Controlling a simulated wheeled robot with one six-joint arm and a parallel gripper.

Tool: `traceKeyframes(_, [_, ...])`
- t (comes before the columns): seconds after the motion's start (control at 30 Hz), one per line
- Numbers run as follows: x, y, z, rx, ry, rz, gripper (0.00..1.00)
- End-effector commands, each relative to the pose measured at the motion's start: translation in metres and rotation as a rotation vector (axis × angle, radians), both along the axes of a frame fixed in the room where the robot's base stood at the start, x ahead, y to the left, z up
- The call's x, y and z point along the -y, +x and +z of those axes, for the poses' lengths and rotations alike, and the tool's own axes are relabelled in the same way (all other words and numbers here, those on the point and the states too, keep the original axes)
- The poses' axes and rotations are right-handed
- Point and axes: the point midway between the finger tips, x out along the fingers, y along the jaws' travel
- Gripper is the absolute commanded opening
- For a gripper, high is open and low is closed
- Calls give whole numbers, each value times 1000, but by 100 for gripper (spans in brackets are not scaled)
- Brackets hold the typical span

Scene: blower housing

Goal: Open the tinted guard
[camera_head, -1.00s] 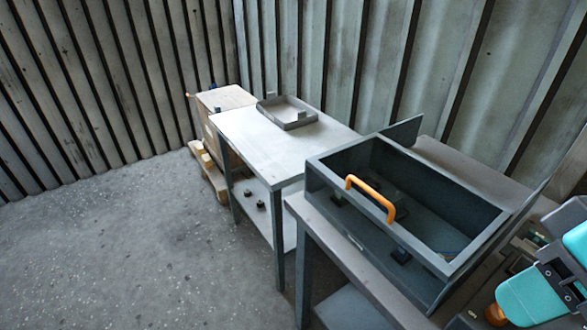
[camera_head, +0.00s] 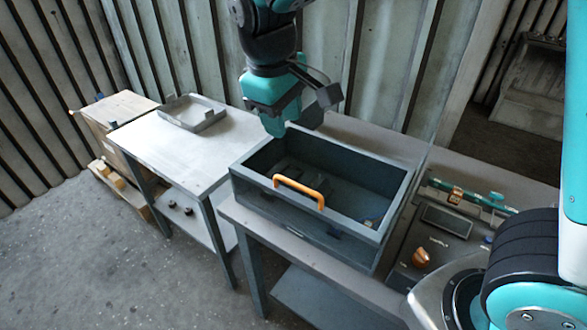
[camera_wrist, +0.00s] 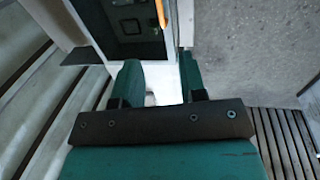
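The tinted guard (camera_head: 345,190) is a dark grey framed box with a see-through top, on the bench. Dark parts show faintly inside it. Its orange bar handle (camera_head: 299,190) is on the front upper edge. The handle also shows at the top of the wrist view (camera_wrist: 160,12), beside the guard's dark panel (camera_wrist: 130,22). My gripper (camera_head: 292,124) is above the guard's back left part, apart from the handle. In the wrist view my gripper (camera_wrist: 160,78) has its two teal fingers apart, with nothing between them.
A control panel with an orange knob (camera_head: 421,257) is right of the guard. A light table (camera_head: 150,140) with a shallow grey tray (camera_head: 190,112) stands left. A carton (camera_head: 112,112) sits on a pallet beyond it. A corrugated wall is close behind. Open floor lies front left.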

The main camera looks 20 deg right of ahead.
Motion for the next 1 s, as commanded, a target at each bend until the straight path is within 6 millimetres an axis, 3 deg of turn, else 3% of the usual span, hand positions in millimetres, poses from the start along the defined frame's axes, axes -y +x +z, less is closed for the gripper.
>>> traceKeyframes(0.17, [6, 4, -22, -4, -10, -7, 38])
traceKeyframes(0.7, [26, 16, -137, -4, -6, -7, 38])
traceKeyframes(1.0, [30, 20, -167, 1, -4, -7, 38])
